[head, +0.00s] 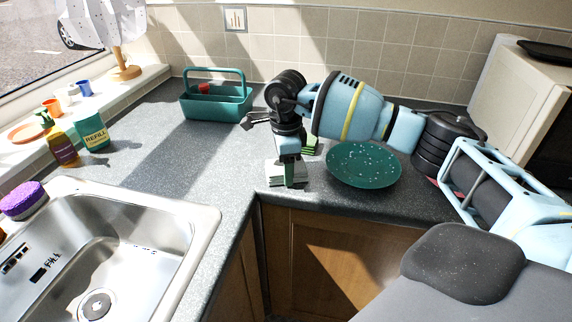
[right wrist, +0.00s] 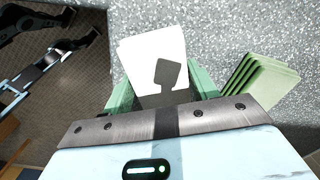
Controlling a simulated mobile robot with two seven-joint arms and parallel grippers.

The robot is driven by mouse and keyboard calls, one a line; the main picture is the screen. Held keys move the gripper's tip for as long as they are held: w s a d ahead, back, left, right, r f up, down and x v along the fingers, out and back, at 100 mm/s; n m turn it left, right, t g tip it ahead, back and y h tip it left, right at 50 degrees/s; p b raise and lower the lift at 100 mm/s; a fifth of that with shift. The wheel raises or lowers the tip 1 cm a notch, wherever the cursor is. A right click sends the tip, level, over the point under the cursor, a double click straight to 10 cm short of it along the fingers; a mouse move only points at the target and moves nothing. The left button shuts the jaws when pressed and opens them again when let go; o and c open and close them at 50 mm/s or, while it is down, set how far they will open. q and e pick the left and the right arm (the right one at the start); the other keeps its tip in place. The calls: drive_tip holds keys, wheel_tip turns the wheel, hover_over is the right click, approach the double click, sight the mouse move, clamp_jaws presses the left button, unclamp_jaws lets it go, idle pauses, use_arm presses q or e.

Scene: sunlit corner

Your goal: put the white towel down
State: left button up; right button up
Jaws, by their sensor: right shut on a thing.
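The white towel (right wrist: 152,50) is a folded, flat-looking piece between the green fingers of my right gripper (right wrist: 150,90) in the right wrist view. The gripper is shut on it, and a dark shadow falls across the towel. In the head view my right gripper (head: 288,174) points down at the counter's front inner corner, with the towel (head: 273,173) partly hidden behind the fingers. I cannot tell whether the towel touches the counter. My left gripper cannot be made out.
Folded green cloths (right wrist: 262,82) lie on the grey counter (head: 222,165) close beside the gripper. A speckled green plate (head: 363,166) is to the right. A teal caddy (head: 216,105) stands behind left; the sink (head: 100,250) is front left. Counter between caddy and sink is clear.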

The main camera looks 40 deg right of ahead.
drive_tip(key=shift+f, duration=0.15)
drive_tip(key=o, duration=0.9)
wheel_tip(320, 180, up, 12)
drive_tip(key=shift+r, duration=0.15)
idle(0.5)
